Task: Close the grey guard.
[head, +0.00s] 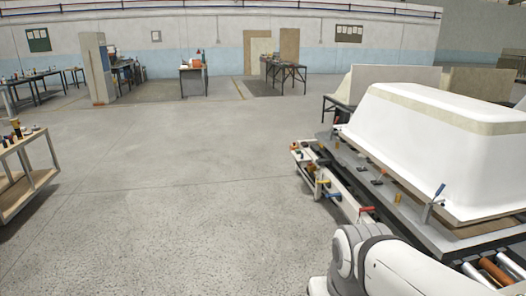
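I cannot make out a grey guard for certain in the head view. A white bathtub shell (420,140) lies upside down at the right on a grey flat bed (408,213). Small toggle clamps with coloured handles stand along the bed's near edge, one with a blue handle (437,194). My white arm (385,267) shows at the bottom right, in front of the bed. My gripper is outside the view, so its state is hidden.
Rollers (488,270) lie at the lower right corner. A wooden cart (27,178) with small items stands at the left edge. Work tables (193,68) and upright boards (288,49) stand at the back. The concrete floor (175,190) in the middle is clear.

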